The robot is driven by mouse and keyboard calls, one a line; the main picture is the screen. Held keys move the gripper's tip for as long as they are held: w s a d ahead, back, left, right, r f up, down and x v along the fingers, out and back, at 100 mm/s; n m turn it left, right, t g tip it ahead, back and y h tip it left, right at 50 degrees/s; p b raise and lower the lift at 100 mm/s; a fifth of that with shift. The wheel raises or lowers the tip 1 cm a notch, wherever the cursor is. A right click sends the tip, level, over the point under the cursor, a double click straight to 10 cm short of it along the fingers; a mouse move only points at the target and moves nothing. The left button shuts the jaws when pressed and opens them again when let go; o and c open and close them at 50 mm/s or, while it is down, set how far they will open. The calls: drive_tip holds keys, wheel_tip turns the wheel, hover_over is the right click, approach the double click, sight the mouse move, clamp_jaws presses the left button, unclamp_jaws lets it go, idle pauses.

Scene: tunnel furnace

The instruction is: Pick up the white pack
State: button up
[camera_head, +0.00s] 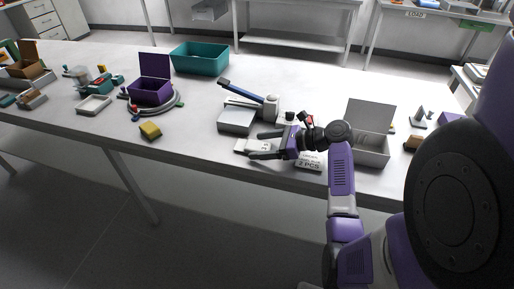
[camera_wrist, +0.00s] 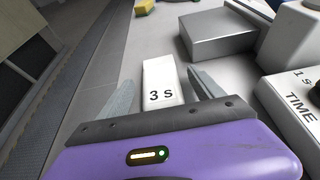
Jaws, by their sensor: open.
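A small white pack (camera_wrist: 160,76) marked "3 s" lies on the table between the two fingers in the wrist view. It also shows in the head view (camera_head: 241,146), partly hidden by my gripper (camera_head: 262,145). My gripper (camera_wrist: 162,90) is open, with one finger on each side of the pack and a visible gap on both sides. I cannot tell how far the fingertips are above the table.
A lettered white box (camera_head: 310,163) lies near the table's front edge. A grey box (camera_head: 237,119) stands behind my gripper and an open grey-white box (camera_head: 370,146) to its right. A yellow block (camera_head: 150,131) lies left; the table between is clear.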

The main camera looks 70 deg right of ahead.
drive_tip(key=c, duration=1.4)
drive_tip(key=shift+c, duration=0.5)
drive_tip(key=shift+r, duration=0.15)
